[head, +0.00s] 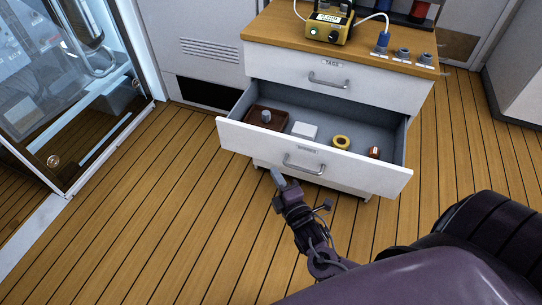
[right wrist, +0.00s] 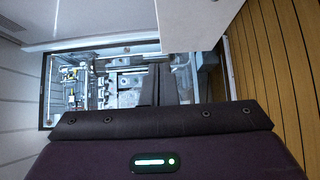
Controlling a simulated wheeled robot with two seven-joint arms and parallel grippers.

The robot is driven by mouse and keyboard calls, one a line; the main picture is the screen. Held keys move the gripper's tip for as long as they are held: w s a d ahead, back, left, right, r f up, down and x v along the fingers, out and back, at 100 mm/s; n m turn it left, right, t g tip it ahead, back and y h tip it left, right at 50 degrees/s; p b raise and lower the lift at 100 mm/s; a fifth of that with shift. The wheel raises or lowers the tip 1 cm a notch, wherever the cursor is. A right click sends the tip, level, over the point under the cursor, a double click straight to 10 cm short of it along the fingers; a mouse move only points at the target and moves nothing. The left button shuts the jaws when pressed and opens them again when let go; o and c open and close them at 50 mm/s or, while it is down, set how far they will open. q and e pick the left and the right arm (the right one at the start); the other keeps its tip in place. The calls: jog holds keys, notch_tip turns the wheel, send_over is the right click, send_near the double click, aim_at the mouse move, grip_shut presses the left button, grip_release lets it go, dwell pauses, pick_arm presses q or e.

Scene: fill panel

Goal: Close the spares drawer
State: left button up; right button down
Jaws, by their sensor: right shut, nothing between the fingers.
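The spares drawer (head: 240,136) is pulled out from the white cabinet, below the shut TACS drawer (head: 370,91). Its front panel has a bar handle (head: 303,168) in the middle. My right gripper (head: 277,174) is shut and empty, close to the lower edge of the drawer front, just left of the handle. Whether it touches the panel I cannot tell. In the right wrist view the fingers (right wrist: 155,84) are together with nothing between them. My left gripper is out of view.
Inside the drawer lie a brown tray (head: 252,119), a white box (head: 304,130), a yellow ring (head: 341,142) and a small red-brown item (head: 374,152). A yellow device (head: 326,27) stands on the wooden top. A glass-doored cabinet (head: 70,80) stands left. The wooden floor is clear.

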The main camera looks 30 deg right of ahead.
jog(key=b, duration=0.2)
send_near(263, 133)
jog(key=w+a, duration=0.3)
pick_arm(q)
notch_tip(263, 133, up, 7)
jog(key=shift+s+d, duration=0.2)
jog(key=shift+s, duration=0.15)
pick_arm(e)
jog(key=shift+w+d, duration=1.45)
jog(key=shift+d, duration=0.2)
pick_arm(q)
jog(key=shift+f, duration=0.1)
pick_arm(e)
jog(key=shift+r, duration=0.1)
